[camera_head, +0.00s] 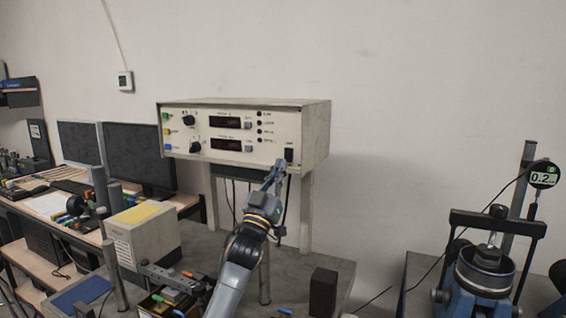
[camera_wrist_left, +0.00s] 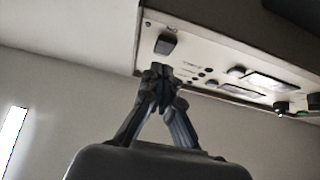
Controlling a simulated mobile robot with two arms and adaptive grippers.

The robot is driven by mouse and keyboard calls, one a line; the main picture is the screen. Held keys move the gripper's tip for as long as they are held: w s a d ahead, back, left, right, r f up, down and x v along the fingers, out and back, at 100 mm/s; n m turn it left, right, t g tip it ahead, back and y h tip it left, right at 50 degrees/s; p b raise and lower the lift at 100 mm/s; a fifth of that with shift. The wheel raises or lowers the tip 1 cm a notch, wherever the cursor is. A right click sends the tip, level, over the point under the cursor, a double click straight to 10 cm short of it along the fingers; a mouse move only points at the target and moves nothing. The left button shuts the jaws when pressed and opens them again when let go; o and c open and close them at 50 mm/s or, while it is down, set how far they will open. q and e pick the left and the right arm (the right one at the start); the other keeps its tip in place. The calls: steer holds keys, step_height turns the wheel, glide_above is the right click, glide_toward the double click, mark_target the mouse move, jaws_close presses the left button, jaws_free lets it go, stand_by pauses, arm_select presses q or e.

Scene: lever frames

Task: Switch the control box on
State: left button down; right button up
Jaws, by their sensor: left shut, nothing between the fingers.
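The control box (camera_head: 230,145) is a cream panel box raised on legs against the wall. Its front has knobs, two dark displays and several small buttons. A black rocker switch (camera_head: 289,155) sits at the panel's lower right corner; it also shows in the left wrist view (camera_wrist_left: 166,43). My left gripper (camera_head: 277,170) is shut and empty, just below and left of the switch. In the left wrist view its fingertips (camera_wrist_left: 159,72) are together a little below the switch. I cannot tell whether they touch the panel. My right gripper is not in view.
A worktable (camera_head: 335,268) stands under the box, with a dark block (camera_head: 323,292) on it. A cream box with a yellow top (camera_head: 140,235) and two monitors (camera_head: 138,155) are on the left. A blue machine (camera_head: 487,275) with a gauge stands at the right.

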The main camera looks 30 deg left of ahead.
arm_select(q)
steer(key=shift+w+f, duration=0.15)
steer(key=shift+w, duration=1.05)
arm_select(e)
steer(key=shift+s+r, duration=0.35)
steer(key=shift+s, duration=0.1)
